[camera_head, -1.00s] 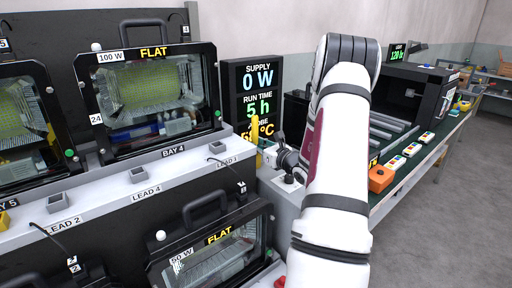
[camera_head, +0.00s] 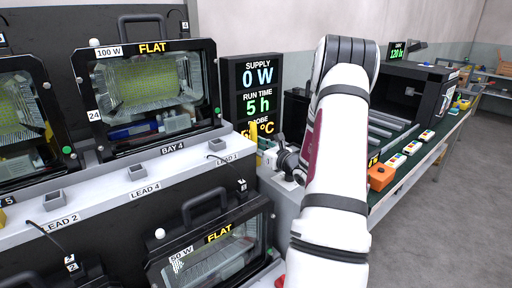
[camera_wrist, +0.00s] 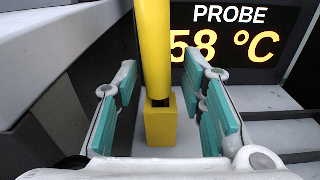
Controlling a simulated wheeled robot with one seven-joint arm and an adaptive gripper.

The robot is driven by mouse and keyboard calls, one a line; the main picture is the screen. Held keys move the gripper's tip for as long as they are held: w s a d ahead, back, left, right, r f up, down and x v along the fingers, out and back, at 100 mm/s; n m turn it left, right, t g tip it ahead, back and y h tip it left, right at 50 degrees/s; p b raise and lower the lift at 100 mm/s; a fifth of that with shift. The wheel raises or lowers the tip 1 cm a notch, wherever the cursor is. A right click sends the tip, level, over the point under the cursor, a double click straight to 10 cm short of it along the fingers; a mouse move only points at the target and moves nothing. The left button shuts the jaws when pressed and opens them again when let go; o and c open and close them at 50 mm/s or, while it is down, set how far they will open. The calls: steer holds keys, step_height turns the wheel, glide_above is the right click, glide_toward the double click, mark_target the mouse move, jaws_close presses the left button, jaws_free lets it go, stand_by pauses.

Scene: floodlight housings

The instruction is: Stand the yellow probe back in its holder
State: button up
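The yellow probe (camera_wrist: 154,45) stands upright above a small yellow block, its holder (camera_wrist: 160,126), in the wrist view. Its thin dark lower tip meets the block's top opening; how deep it sits I cannot tell. My gripper (camera_wrist: 165,95) is open around the probe, its teal pads on both sides with visible gaps. In the head view the probe (camera_head: 253,131) shows in front of the display, and my gripper (camera_head: 266,150) is beside it, partly hidden by my wrist.
The display (camera_head: 252,95) behind the probe reads 0 W, 5 h and, in the wrist view, 58 °C. Floodlight housings (camera_head: 150,88) stand at left on a pale ledge (camera_head: 110,180). A green bench (camera_head: 400,165) with an orange box (camera_head: 380,177) lies at right.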

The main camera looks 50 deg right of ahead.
steer(key=shift+r+p, duration=0.5)
steer(key=shift+r, duration=0.05)
steer(key=v, duration=1.2)
steer(key=shift+s, duration=0.1)
